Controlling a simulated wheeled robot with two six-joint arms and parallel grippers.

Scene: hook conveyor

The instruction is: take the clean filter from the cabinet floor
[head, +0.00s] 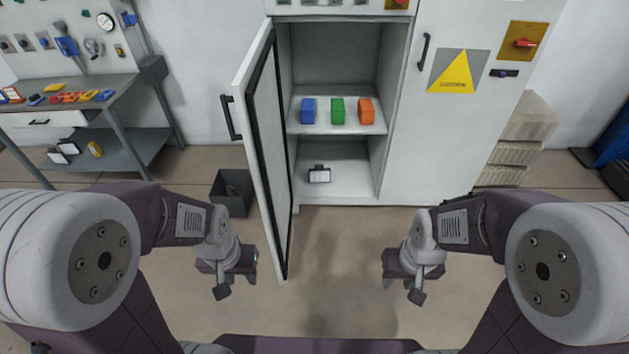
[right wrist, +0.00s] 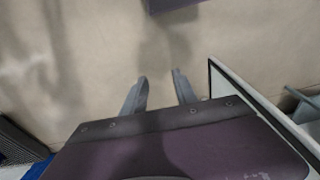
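The clean filter (head: 319,175), a small white block with a dark top part, stands on the cabinet floor (head: 352,182) inside the open cabinet. My left gripper (head: 236,288) is open and empty, in front of the cabinet and left of the open door. My right gripper (head: 402,290) is open and empty, in front of the cabinet and to the right of its opening. Both are well apart from the filter. In the right wrist view the two fingers (right wrist: 159,80) stand apart over bare floor; the filter is not in that view.
The cabinet door (head: 262,150) stands open toward me, between my left gripper and the opening. Blue (head: 308,111), green (head: 337,111) and orange (head: 366,111) blocks stand on the shelf above. A dark bin (head: 232,190) and a workbench (head: 110,95) are left. The floor ahead is clear.

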